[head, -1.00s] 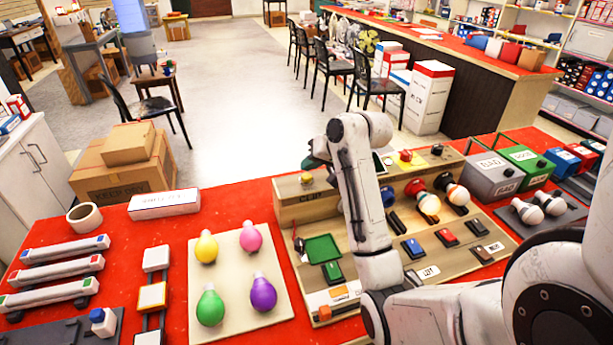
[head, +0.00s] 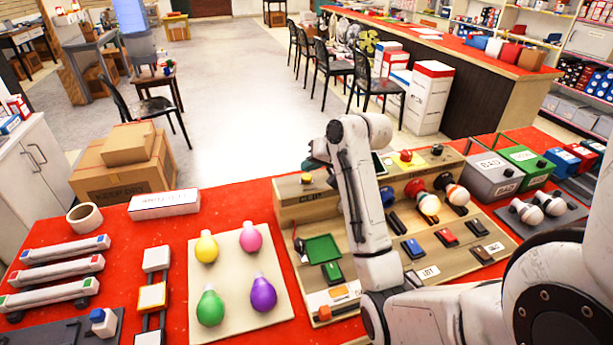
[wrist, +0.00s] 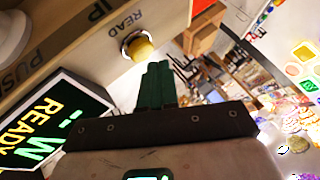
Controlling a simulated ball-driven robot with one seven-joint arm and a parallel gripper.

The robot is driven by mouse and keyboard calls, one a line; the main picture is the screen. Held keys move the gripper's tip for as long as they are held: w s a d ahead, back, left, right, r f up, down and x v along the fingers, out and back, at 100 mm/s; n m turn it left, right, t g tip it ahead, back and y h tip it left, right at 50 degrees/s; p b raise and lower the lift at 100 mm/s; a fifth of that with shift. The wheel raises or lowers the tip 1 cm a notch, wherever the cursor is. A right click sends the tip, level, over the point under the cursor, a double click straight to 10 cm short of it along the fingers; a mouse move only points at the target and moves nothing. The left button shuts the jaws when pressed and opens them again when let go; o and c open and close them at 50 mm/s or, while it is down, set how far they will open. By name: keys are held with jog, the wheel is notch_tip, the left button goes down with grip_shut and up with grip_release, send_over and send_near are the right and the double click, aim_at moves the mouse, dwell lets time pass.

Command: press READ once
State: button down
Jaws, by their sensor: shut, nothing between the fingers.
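The READ button (wrist: 137,46) is a yellow cap in a silver ring, with the word READ printed beside it in the wrist view. My gripper (wrist: 157,66) has dark green fingers, shut together and empty. Their tips are very close to the yellow cap; I cannot tell whether they touch it. A dark display (wrist: 50,125) beside the button shows READY in yellow and a green W. In the head view my arm hides part of the console.
A board with coloured bulbs (head: 282,317) lies left of the console. Red, yellow and other bulbs and rocker switches stand on the console right of my arm. Grey and green boxes (head: 527,163) stand further right. Cardboard boxes (head: 122,178) are behind the red table.

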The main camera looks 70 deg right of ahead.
aim_at(310, 177)
jog(key=shift+f, duration=0.3)
jog(key=shift+f, duration=0.5)
dwell(0.6)
jog(key=shift+r, duration=0.1)
jog(key=shift+r+p, duration=0.85)
jog(key=shift+p, duration=0.4)
notch_tip(310, 177, up, 5)
jog(key=p, duration=0.5)
dwell(0.7)
